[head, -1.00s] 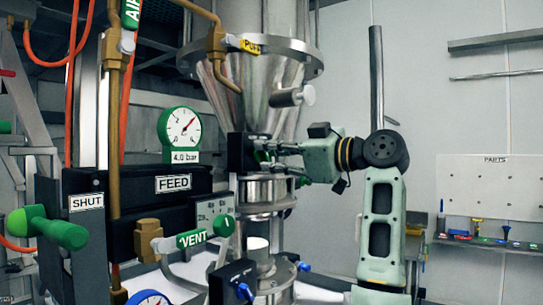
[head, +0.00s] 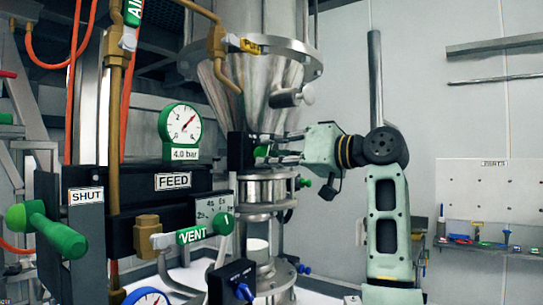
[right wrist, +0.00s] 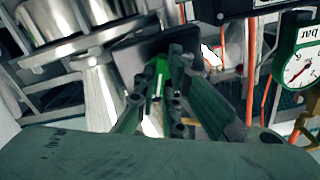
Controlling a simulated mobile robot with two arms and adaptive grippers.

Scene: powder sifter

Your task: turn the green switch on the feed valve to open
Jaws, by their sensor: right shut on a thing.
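The feed valve shows as a black block (head: 240,152) under the steel hopper, with a small green switch (head: 262,151) on its right side. My right gripper (head: 270,152) reaches in from the right at the switch. In the right wrist view the green switch (right wrist: 159,68) sits between the fingers of my right gripper (right wrist: 160,85), which are shut on it. The fingers partly hide the switch, so its exact angle is hard to read. A FEED label (head: 172,181) and a SHUT label (head: 86,196) are on black housings at left. My left gripper is not in view.
The steel hopper (head: 258,85) and its flange stand above the gripper. A pressure gauge (head: 181,124) marked 4.0 bar, a VENT handle (head: 192,236) and a large green handle (head: 45,230) are at left. A parts board (head: 490,190) hangs far right.

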